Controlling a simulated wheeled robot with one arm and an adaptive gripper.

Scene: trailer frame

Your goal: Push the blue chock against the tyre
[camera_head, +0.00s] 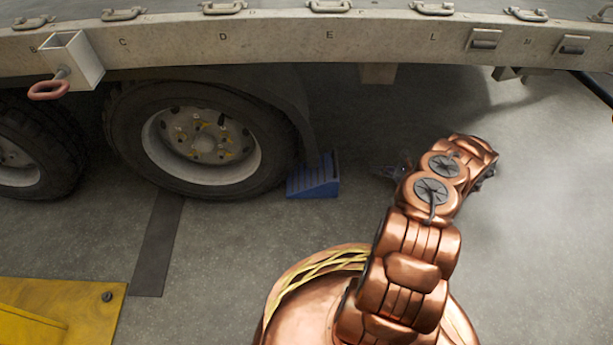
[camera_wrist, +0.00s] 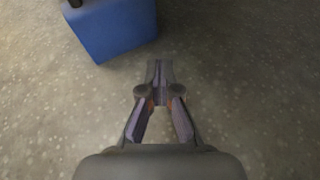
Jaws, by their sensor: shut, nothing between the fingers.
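The blue chock (camera_head: 315,178) is a wedge on the floor, just right of the tyre (camera_head: 201,140) under the trailer. Its ribbed sloping face is turned toward the tyre. It looks close to the tyre's lower right side, but I cannot tell whether they touch. In the wrist view the chock (camera_wrist: 115,27) shows at the upper left, cut off by the picture's top edge. My gripper (camera_wrist: 159,68) is shut and empty, low over the floor, apart from the chock. In the head view my gripper (camera_head: 381,171) is to the right of the chock, partly hidden by my arm.
The trailer's side rail (camera_head: 290,40) runs across above the wheels. A second tyre (camera_head: 65,160) is at the far left. A yellow block (camera_head: 70,305) stands at the lower left, near a dark floor strip (camera_head: 160,245). Bare floor lies to the right.

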